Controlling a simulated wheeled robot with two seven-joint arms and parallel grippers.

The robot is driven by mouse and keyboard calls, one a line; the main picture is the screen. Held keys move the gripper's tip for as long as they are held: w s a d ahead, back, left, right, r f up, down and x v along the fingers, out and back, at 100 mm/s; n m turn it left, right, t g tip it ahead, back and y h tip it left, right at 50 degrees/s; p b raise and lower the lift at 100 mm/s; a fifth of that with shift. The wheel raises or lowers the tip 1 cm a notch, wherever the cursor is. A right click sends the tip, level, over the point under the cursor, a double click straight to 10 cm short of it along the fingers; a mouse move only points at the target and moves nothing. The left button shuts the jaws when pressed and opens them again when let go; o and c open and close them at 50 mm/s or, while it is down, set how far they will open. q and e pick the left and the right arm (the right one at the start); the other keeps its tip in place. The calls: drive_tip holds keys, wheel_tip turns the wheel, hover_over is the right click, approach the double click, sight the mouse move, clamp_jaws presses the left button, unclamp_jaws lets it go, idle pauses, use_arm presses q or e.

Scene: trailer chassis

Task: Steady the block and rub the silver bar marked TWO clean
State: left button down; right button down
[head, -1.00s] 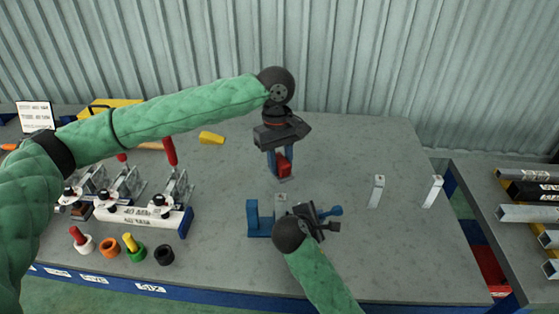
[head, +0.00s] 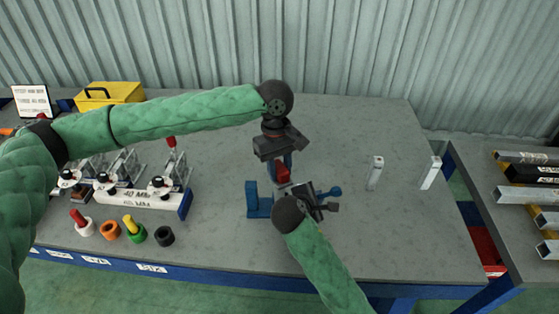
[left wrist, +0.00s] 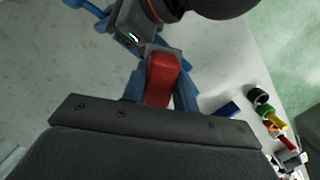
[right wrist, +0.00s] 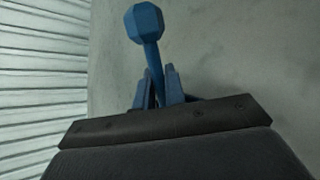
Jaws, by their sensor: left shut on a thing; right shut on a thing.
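My left gripper (head: 284,166) is shut on a red pad (left wrist: 160,78), also visible in the head view (head: 283,174). The pad is at the end of a grey metal piece (left wrist: 133,32), apparently touching it; this may be a silver bar. A blue block (head: 258,204) with an upright end stands on the table beside it. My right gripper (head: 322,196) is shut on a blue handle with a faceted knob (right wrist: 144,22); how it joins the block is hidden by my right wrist. Two silver bars stand upright to the right, one nearer (head: 375,172), one farther (head: 430,173). I cannot read TWO.
A white clamp fixture (head: 140,197) with red-handled clamps stands at the left. Several coloured rings and plugs (head: 135,232) lie before it. A yellow toolbox (head: 108,94) and a sign (head: 32,101) are behind. A rack of metal bars (head: 530,190) is at the right. The back-centre table is clear.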

use_arm(q)
drive_tip(key=shift+s, duration=0.6)
drive_tip(key=shift+w, duration=1.6)
drive_tip(key=shift+w+f, duration=0.15)
drive_tip(key=shift+w, duration=0.2)
drive_tip(key=shift+w+r, duration=0.1)
drive_tip(key=shift+r, duration=4)
drive_tip(key=shift+f, duration=0.1)
